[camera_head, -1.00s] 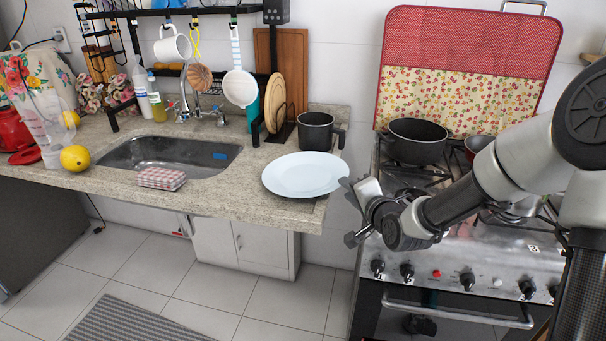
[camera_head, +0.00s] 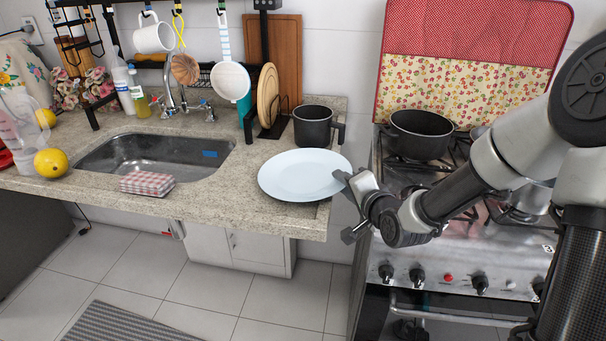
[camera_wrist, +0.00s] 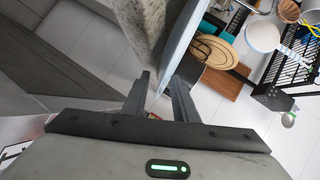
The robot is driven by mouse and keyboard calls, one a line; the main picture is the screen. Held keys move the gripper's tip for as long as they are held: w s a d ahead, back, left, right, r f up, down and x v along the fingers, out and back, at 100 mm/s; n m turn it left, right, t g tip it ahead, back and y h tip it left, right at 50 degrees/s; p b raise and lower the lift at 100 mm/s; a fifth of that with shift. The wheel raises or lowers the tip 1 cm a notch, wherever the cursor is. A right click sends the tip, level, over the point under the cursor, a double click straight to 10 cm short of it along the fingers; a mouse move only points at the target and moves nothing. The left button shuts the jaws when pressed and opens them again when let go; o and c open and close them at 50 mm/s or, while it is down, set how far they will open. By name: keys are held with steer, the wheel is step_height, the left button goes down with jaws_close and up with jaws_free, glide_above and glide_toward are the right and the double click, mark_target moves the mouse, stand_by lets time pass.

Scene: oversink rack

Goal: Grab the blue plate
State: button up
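The pale blue plate (camera_head: 303,174) lies on the right end of the stone counter, with its right rim close to the counter's edge. My gripper (camera_head: 346,207) is at that right rim, with its fingers spread, one finger higher and one lower. The upper finger overlaps the rim in the head view. In the wrist view, the plate (camera_wrist: 184,48) shows edge-on as a pale blue strip running down toward the gap between the fingertips of my gripper (camera_wrist: 160,84). The gripper is open. I cannot tell whether a finger touches the plate.
A dark pot (camera_head: 313,127) stands behind the plate. A checkered cloth (camera_head: 147,184) lies left, before the sink (camera_head: 150,154). The stove (camera_head: 450,250) with a black pot (camera_head: 420,134) is right, under my arm. A rack (camera_head: 215,9) hangs over the sink.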

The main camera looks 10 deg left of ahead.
jaws_close()
stand_by(1.2)
